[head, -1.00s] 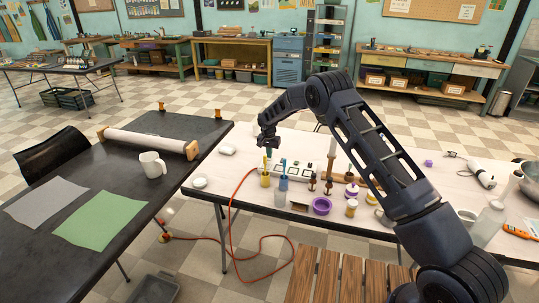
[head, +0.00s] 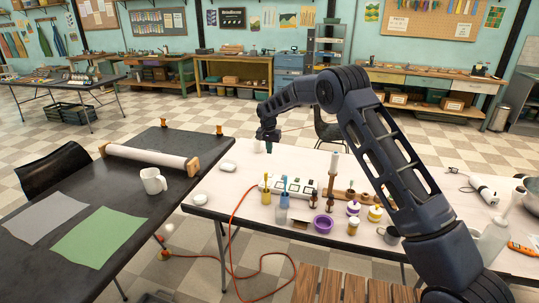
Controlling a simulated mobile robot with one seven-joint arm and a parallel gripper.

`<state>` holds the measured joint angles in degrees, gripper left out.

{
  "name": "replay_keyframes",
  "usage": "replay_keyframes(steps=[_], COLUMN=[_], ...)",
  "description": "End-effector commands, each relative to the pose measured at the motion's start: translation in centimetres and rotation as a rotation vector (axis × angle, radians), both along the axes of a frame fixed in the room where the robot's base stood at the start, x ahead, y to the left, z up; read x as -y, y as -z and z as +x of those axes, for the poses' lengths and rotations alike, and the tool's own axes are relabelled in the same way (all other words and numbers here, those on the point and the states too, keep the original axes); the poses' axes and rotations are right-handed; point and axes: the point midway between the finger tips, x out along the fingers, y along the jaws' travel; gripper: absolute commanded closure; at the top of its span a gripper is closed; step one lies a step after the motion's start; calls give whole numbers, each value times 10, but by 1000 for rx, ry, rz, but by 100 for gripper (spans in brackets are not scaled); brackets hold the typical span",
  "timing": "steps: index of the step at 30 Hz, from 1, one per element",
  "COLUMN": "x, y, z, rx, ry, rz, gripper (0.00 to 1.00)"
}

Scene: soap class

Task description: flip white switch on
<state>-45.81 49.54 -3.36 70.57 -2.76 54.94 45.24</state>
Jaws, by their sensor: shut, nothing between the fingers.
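A long white strip (head: 296,186) with several dark-edged square fittings lies on the white table near its left end. It looks like a power strip, with an orange cord (head: 243,200) running off the table beside it. No single white switch can be made out at this size, nor whether one is on or off. My gripper (head: 268,147) points down, above and beyond the strip's left end, apart from it. It is shut and holds nothing.
A purple bowl (head: 323,224) and small jars (head: 353,208) are to the right. A black table (head: 60,190) stands alongside.

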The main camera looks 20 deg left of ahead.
Motion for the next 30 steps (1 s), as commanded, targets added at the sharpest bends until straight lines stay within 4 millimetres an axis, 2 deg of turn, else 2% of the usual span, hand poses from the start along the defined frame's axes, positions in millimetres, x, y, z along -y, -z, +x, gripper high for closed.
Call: replay_keyframes(steps=[10, 16, 24, 30], x=[0, -2, -2, -1], y=[-1, -1, -1, 13], z=[0, 13, 14, 15], rx=[0, 1, 0, 0], ry=[0, -1, -1, 0], rz=[0, 0, 0, -1], gripper=[100, 100, 100, 100])
